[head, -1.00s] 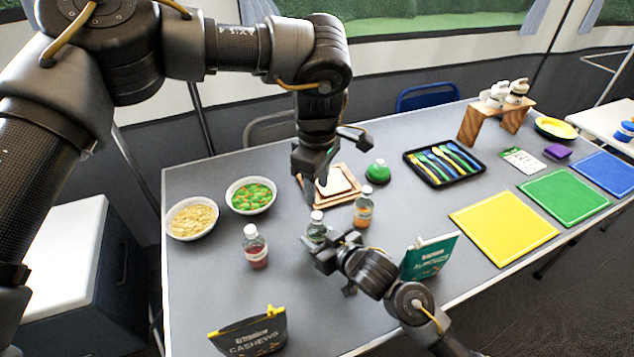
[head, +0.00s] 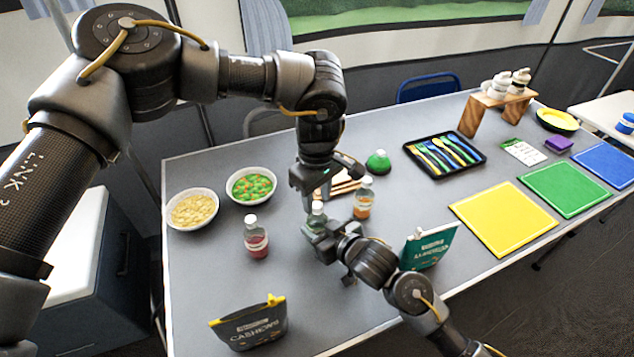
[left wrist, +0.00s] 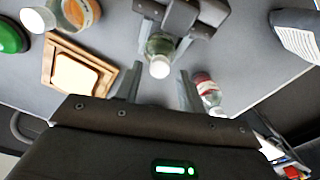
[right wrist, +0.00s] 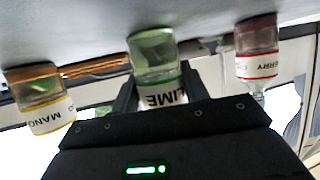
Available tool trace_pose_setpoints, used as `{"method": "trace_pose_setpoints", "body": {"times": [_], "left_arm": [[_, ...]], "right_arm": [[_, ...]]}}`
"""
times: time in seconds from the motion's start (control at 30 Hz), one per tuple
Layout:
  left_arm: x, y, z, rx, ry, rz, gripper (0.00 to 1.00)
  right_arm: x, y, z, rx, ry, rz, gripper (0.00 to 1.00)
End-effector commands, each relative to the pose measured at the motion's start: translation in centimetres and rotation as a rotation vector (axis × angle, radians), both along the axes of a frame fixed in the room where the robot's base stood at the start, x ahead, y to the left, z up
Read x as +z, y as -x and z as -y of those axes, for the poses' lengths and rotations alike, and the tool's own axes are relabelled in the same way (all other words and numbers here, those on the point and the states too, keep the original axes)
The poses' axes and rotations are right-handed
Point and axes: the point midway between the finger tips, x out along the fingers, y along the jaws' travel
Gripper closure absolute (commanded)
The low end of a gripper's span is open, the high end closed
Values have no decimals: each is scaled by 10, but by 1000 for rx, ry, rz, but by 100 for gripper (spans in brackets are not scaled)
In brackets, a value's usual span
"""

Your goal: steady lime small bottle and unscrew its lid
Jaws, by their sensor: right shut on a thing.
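The lime small bottle (head: 317,217) stands upright on the grey table with a white lid (left wrist: 160,67). In the right wrist view its LIME label (right wrist: 163,94) shows between the fingers. My right gripper (head: 318,236) is shut on the bottle's body from the side. My left gripper (left wrist: 158,88) is open and points down above the bottle, with the lid between and just beyond its fingertips in the left wrist view. From the head, the left gripper (head: 318,192) is just above the lid; whether they touch cannot be told.
A mango bottle (head: 363,198) stands close on the right, a berry bottle (head: 256,238) on the left. A cashews pouch (head: 250,325) and a green almonds packet (head: 428,247) stand nearer the front. Two bowls (head: 192,209) are at back left.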

Motion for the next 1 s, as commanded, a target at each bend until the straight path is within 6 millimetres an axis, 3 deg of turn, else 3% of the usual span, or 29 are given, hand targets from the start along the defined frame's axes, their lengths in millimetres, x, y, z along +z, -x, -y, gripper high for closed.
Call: {"method": "trace_pose_setpoints", "body": {"times": [0.17, 0.43, 0.77, 0.9, 1.0], "left_arm": [[-12, 0, 0, 0, 1, -1, 61], [-14, 0, 0, 1, 1, 1, 61], [-13, 0, 0, 1, 0, 0, 100], [-13, 0, 0, 13, 0, 0, 100], [-13, 0, 0, 115, 1, -1, 100]], "right_arm": [[0, 0, 0, 0, 0, 0, 100], [0, 0, 0, 0, 0, 0, 100], [0, 0, 0, 0, 0, 0, 100], [0, 0, 0, 0, 0, 0, 100], [0, 0, 0, 0, 0, 0, 100]]}}
